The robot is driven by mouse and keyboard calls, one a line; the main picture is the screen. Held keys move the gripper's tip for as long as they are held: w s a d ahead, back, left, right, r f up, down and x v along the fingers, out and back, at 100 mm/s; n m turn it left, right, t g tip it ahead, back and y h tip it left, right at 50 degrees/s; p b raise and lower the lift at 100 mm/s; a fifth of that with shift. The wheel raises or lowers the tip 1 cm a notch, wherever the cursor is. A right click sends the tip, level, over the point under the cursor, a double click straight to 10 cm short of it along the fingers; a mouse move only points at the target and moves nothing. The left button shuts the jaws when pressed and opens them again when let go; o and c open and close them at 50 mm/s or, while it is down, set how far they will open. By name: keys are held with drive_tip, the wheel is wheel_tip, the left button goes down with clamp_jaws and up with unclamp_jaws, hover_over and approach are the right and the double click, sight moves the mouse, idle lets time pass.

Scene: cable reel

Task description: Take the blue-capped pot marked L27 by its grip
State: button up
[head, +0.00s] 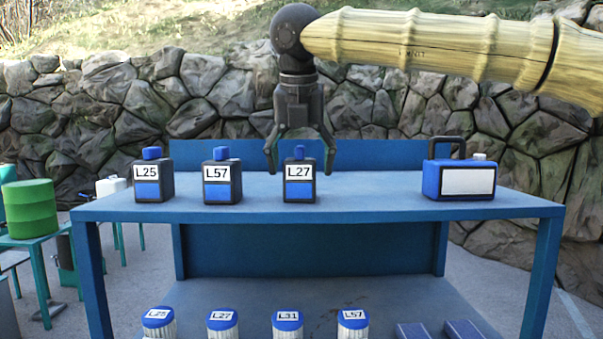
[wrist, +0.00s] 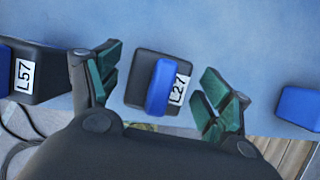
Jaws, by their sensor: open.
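The black pot marked L27 (head: 300,181) stands upright on the blue table, with a white label, a blue front panel and a blue cap (head: 299,152). My gripper (head: 300,165) is open and points down over it, one finger on each side. In the wrist view the pot (wrist: 135,80) lies between the green-padded fingers (wrist: 160,90), with a gap on both sides. Its raised blue top piece (wrist: 161,88) runs between the fingers, beside the L27 label. Nothing is held.
Similar pots L57 (head: 222,182) and L25 (head: 153,180) stand to the left on the table (head: 380,207). A blue canister with a black handle (head: 459,179) stands to the right. Blue-lidded white jars, one marked L27 (head: 222,321), stand below.

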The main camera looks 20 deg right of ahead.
drive_tip(key=c, duration=1.2)
drive_tip(key=shift+c, duration=0.2)
drive_tip(key=shift+r, duration=0.15)
